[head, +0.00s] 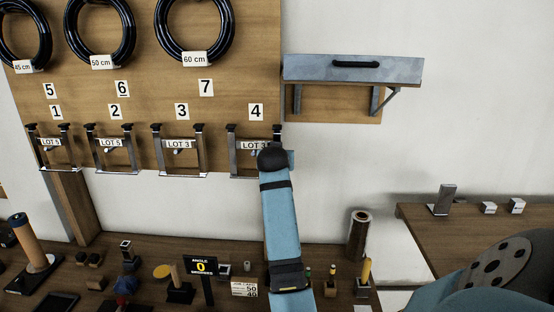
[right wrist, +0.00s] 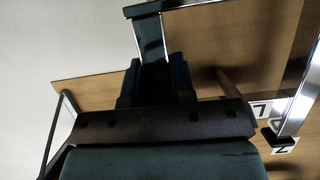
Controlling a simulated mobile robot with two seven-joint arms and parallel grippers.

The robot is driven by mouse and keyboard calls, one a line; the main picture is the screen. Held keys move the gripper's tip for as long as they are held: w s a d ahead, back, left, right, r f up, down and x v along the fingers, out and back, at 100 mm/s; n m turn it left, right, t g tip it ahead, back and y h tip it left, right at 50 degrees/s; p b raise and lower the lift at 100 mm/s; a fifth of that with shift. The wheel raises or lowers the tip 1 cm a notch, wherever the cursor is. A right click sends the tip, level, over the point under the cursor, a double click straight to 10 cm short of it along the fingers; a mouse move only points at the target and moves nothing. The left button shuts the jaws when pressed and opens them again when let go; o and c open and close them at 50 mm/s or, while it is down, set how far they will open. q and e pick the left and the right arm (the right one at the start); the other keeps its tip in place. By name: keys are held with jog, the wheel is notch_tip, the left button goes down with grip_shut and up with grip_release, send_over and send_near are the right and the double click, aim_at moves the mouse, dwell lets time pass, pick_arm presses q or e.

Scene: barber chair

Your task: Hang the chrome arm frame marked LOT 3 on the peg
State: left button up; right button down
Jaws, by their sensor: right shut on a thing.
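A chrome arm frame tagged LOT 3 (head: 235,160) is at the board's right end, under number 4. My right gripper (head: 284,157) is at its right side, and my wrist hides part of it. In the right wrist view my right gripper (right wrist: 155,85) is shut on a flat chrome bar of this frame (right wrist: 150,38). The frame's peg is mostly hidden, so I cannot tell whether the frame rests on it. Another frame tagged LOT 3 (head: 200,155) hangs under number 3. My left gripper is not in view.
Frames tagged LOT 5 hang under numbers 1 (head: 41,155) and 2 (head: 92,155). Black hoses (head: 232,32) hang above. A metal shelf (head: 320,70) juts out right of the board. The bench (head: 225,235) below is crowded with small tools and a sign (head: 201,268).

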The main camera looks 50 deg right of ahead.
jog(key=shift+r, duration=0.1)
jog(key=c, duration=0.9)
grip_release()
jog(key=shift+a, duration=0.1)
jog(key=b+v, duration=0.2)
jog(key=v, duration=1.1)
jog(key=shift+s+a+r, duration=0.1)
jog(key=shift+s+a, duration=0.2)
